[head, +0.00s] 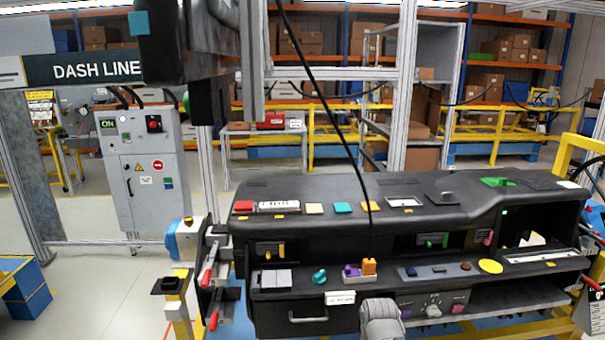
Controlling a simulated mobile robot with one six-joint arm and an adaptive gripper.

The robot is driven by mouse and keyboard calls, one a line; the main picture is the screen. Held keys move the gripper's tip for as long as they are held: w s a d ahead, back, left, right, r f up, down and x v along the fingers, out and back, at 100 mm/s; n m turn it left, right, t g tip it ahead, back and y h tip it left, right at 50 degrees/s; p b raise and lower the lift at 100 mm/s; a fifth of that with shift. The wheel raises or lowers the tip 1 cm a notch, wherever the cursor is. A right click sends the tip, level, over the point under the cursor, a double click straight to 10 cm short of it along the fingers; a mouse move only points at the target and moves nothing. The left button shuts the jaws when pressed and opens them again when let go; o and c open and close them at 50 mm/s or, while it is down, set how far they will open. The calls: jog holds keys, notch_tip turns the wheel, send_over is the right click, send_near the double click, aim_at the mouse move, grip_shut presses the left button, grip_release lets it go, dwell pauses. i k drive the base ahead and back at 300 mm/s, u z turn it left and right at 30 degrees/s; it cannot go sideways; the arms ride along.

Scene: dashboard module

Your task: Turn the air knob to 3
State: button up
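The dashboard module (300,225) stands in front of me, with its controls in rows. On its lower panel is a small pale knob (433,311) with marks around it. A purple control (405,312) is to its left and a pink one (458,309) to its right. I take the pale knob for the air knob, but its label and setting are too small to read. A teal knob (320,276) sits higher up on the left shelf. I cannot make out my gripper's fingers anywhere, and nothing is seen touching the knobs.
A grey rounded part (381,320) rises at the bottom edge, left of the pale knob. Red-handled clamps (208,277) stand at the module's left end. A dark bulky part (165,45) fills the upper left.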

aim_at(432, 311)
jog(key=k, duration=0.65)
jog(key=z, duration=0.3)
jog(key=i, duration=0.65)
jog(key=z, duration=0.7)
jog(key=i, duration=0.55)
jog(key=u, duration=0.15)
